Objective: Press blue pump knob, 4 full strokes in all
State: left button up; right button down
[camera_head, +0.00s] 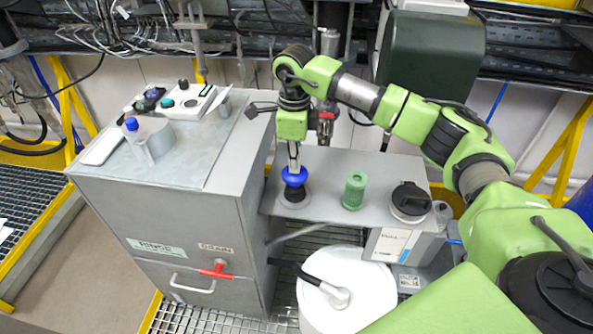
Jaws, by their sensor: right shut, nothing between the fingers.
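The blue pump knob (294,177) is a round blue cap on a dark bellows-like base on the grey shelf beside the cabinet. My right gripper (294,165) is shut and points straight down at the knob. Its fingertips are at the top of the knob and appear to touch it, though a small gap cannot be ruled out. My green right arm reaches in from the right. My left gripper is not in view.
A green ribbed cylinder (354,190) and a black round cap (409,201) stand on the same shelf. The grey cabinet (180,215) on the left carries a blue-capped container (148,138) and a control box (187,101). A white drum (345,290) stands below.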

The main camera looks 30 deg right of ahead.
jog(key=shift+s+f+b, duration=0.1)
jog(key=shift+f+b, duration=0.8)
jog(key=shift+f, duration=0.65)
jog(key=shift+r+p, duration=1.55)
jog(key=shift+r, duration=1)
jog(key=shift+f, duration=0.15)
